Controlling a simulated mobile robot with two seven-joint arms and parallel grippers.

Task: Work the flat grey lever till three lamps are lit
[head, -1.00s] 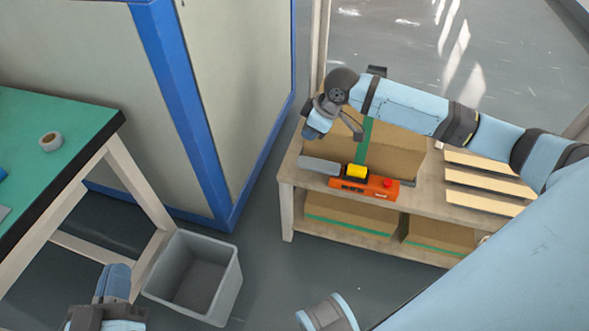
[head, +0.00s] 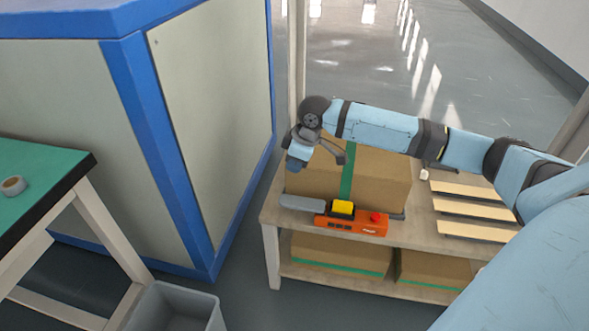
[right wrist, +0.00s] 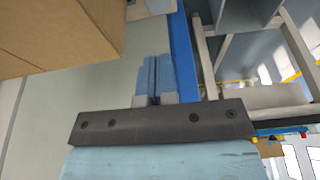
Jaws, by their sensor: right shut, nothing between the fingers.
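The flat grey lever (head: 302,203) sticks out from the left end of an orange device (head: 350,223) on the shelf top. The device carries a yellow block (head: 343,207) and a red button (head: 376,217). I cannot make out any lit lamps. My right gripper (head: 297,163) is above the lever in the head view, with a gap between them in the picture. In the right wrist view its two fingers (right wrist: 154,75) are together, with nothing between them. The lever does not show clearly there. My left gripper is out of view.
A large cardboard box (head: 385,180) with green tape stands right behind the device. Pale boards (head: 475,210) lie to the right. A blue-framed cabinet (head: 215,120) stands left of the shelf. A grey bin (head: 175,308) and a green-topped table (head: 35,185) are at lower left.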

